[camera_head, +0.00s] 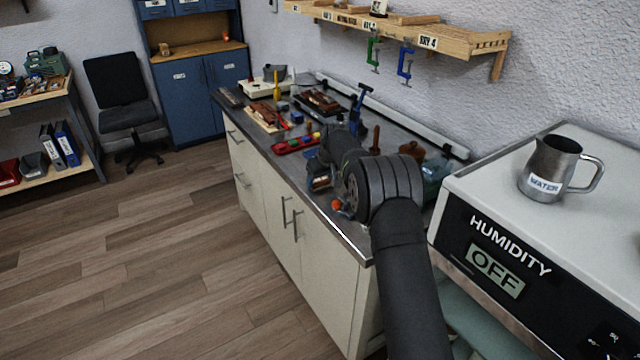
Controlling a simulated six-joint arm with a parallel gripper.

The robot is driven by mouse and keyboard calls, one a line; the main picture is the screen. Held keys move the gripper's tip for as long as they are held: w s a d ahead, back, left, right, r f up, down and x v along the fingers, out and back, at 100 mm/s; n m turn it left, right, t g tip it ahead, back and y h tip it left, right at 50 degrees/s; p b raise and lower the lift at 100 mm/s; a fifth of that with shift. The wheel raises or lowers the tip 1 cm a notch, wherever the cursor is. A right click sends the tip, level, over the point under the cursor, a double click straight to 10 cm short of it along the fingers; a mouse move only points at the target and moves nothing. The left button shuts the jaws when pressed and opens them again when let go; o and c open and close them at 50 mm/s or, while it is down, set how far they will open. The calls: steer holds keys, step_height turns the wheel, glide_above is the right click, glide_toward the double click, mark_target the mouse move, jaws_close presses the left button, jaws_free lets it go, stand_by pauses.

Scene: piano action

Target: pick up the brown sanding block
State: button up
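My arm reaches over the bench from the lower right, and its dark links cover part of the worktop. My gripper (319,168) is small and dark at the far end of the arm, over the front part of the bench. Its fingers cannot be made out, so I cannot tell whether it holds anything. I cannot pick out the brown sanding block with certainty. Brown wooden pieces (268,114) lie on the left part of the bench, and others (320,102) lie further back.
The bench (352,235) has a red tray (295,144) near its front edge. An upright brown handle (375,140) and a brown pot (411,150) stand behind my arm. A humidity unit (500,262) with a metal jug (550,168) stands at right. A shelf (440,38) hangs above.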

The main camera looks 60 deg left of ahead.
steer(key=shift+c, duration=1.4)
